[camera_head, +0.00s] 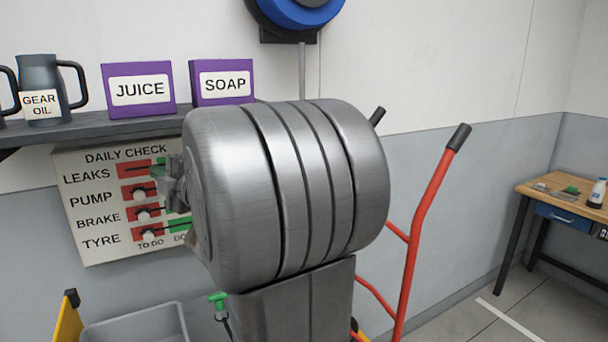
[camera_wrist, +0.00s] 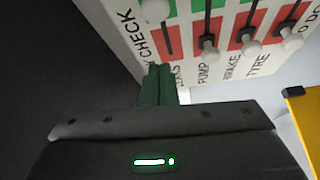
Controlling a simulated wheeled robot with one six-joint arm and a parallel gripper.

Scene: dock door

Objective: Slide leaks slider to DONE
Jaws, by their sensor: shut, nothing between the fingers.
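The white leaks knob (camera_wrist: 155,10) shows at the top edge of the wrist view. It is farther along its slot than the other knobs, toward the green end; the bare slot lies over red behind it. Whether it is at the end stop is cut off. My gripper (camera_wrist: 160,70) is shut and empty, its dark green fingertips by the LEAKS label end, apart from the knob. In the head view my gripper (camera_head: 158,171) is in front of the leaks row of the daily check board (camera_head: 97,245) and hides that knob.
The pump (camera_head: 139,194), brake (camera_head: 143,214) and tyre (camera_head: 148,233) knobs sit on red. A shelf (camera_head: 90,128) with a gear oil jug (camera_head: 42,92) and purple boxes is above the board. A grey bin (camera_head: 135,325) and yellow panel (camera_head: 68,320) stand below.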

